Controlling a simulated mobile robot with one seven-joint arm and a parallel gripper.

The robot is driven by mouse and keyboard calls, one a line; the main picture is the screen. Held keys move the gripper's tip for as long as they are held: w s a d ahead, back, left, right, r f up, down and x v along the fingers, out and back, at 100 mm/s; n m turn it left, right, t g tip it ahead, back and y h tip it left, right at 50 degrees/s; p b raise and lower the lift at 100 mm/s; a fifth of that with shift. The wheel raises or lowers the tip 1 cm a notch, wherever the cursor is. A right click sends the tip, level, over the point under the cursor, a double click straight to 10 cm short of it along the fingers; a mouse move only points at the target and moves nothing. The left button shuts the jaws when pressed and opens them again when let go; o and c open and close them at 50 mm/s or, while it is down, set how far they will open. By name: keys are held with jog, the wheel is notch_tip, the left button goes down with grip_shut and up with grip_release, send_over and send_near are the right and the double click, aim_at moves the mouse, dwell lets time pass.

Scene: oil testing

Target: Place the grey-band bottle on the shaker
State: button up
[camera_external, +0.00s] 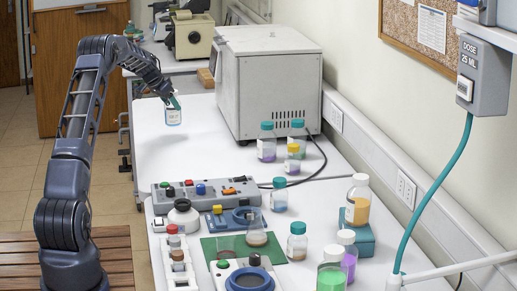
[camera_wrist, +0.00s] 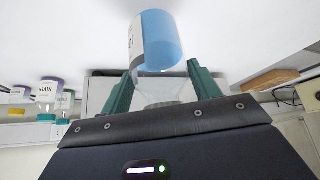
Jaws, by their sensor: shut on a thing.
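My gripper (camera_external: 171,102) is shut on a small clear bottle (camera_external: 173,117) with pale blue liquid and a white label. It hangs roughly upright above the far left of the white bench. In the wrist view the bottle's blue body (camera_wrist: 163,42) lies beyond the green fingertips (camera_wrist: 162,80), with a greyish cap or neck between them; I cannot clearly make out a band.
A control box (camera_external: 205,192) with coloured knobs stands mid-bench. A large grey-white oven (camera_external: 266,80) stands behind. Several capped bottles stand to the right, one on a teal block (camera_external: 360,238). A vial rack (camera_external: 178,262) is front left.

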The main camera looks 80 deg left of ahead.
aim_at(170, 115)
jog(key=shift+f, duration=2.7)
jog(key=o, duration=1.3)
jog(key=shift+f, duration=0.15)
jog(key=shift+c, duration=0.2)
jog(key=shift+s+r, duration=0.1)
jog(key=shift+r, duration=0.2)
jog(key=v, duration=1.1)
jog(key=shift+s+r, duration=0.2)
jog(key=shift+r, duration=0.05)
jog(key=shift+d, duration=0.15)
